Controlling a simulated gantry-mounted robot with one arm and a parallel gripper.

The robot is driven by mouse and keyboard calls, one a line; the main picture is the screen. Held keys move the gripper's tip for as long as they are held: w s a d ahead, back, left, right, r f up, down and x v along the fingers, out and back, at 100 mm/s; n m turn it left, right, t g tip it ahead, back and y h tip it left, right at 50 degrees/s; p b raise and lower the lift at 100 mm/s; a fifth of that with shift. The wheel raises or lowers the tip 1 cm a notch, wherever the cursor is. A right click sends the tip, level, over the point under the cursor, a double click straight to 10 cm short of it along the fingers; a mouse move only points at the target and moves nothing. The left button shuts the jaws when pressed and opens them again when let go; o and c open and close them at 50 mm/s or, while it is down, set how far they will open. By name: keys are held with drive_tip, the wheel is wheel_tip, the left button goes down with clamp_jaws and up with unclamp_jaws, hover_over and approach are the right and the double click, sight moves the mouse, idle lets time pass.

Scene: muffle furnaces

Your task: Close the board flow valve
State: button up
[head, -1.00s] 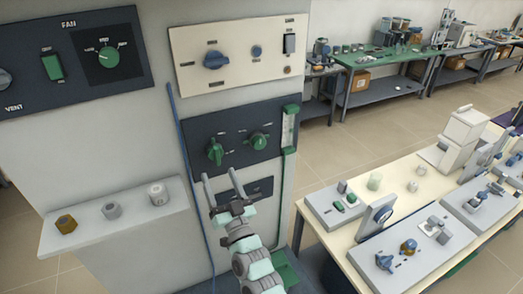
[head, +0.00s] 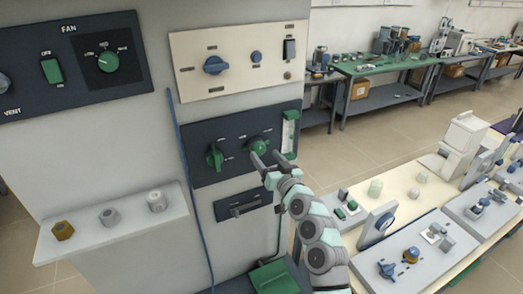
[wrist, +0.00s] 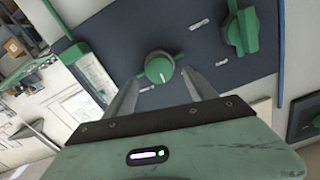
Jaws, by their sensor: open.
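A dark panel (head: 228,166) on the furnace front carries two green knobs. The left knob (head: 214,157) is a green handle type. My gripper (head: 268,158) is open at the right knob. In the wrist view, the right knob (wrist: 160,68) lies between and just beyond the tips of my open gripper (wrist: 161,80); contact cannot be told. The left knob (wrist: 241,32) stands clear of the fingers. No label naming the valve is readable.
A cream panel (head: 240,60) with blue knobs is above. A small dark plate with a handle (head: 243,207) is below. A blue cable (head: 183,150) runs down at left. A shelf (head: 110,235) holds three small pieces. A cream bench (head: 385,205) stands at right.

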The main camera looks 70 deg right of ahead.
sight(261, 150)
drive_tip(key=shift+x, duration=2)
drive_tip(key=shift+c, duration=0.6)
drive_tip(key=c, duration=1.3)
